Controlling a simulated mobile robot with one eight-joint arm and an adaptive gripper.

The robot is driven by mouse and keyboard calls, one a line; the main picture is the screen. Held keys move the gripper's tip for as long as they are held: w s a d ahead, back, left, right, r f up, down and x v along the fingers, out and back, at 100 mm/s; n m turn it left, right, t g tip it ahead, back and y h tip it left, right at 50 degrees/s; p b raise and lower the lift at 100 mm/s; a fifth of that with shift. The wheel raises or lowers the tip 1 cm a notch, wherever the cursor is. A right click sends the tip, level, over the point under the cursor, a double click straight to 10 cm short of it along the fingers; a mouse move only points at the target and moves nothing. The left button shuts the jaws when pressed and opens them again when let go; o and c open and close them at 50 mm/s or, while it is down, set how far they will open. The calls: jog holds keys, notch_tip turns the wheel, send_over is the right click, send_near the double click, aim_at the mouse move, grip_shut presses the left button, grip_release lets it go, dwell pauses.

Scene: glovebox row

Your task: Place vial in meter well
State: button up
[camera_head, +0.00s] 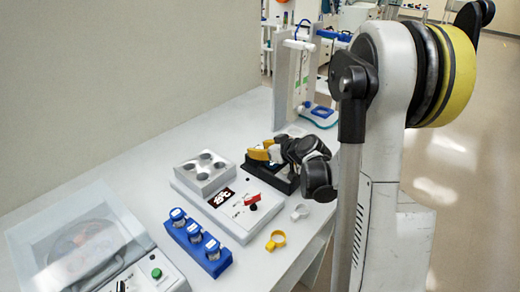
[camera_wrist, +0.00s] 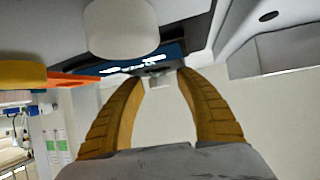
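My gripper (camera_head: 268,151) is low over a black device (camera_head: 285,184) at the right of the white table, its yellow fingers partly hidden by the arm. In the wrist view my gripper (camera_wrist: 160,76) has its two fingers apart, with no vial clearly visible between them. Their tips are close to a dark panel with a blue screen (camera_wrist: 118,69). Several vials with blue caps (camera_head: 194,229) stand in a blue rack (camera_head: 224,262) at the front. A small pale and blue thing beside the fingers is too small to identify, and I cannot make out the meter well.
A clear-lidded machine (camera_head: 140,265) is at front left. Yellow (camera_head: 276,240) and white rings (camera_head: 300,212) lie at right. A white frame (camera_head: 285,85) stands behind.

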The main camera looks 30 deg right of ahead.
jog(key=shift+r+p, duration=0.25)
jog(key=shift+p, duration=0.05)
jog(key=p+v, duration=0.3)
jog(key=v, duration=0.8)
jog(key=shift+s, duration=0.1)
jog(key=shift+s+r, duration=0.1)
jog(key=shift+s, duration=0.15)
jog(key=s+a+r+g, duration=0.2)
jog(key=s+a, duration=0.1)
jog(key=a, duration=0.4)
jog(key=s+a+r+g, duration=0.1)
jog(key=s+a+r, duration=0.15)
jog(key=a, duration=0.55)
jog(key=s+a+r+m+g+h, duration=0.1)
jog(key=s+a, duration=0.3)
jog(key=s, duration=0.7)
jog(key=shift+s+a+r+m+g+h, duration=0.15)
jog(key=shift+s+a+m+g+h, duration=0.05)
jog(key=shift+a+m+g+h, duration=0.25)
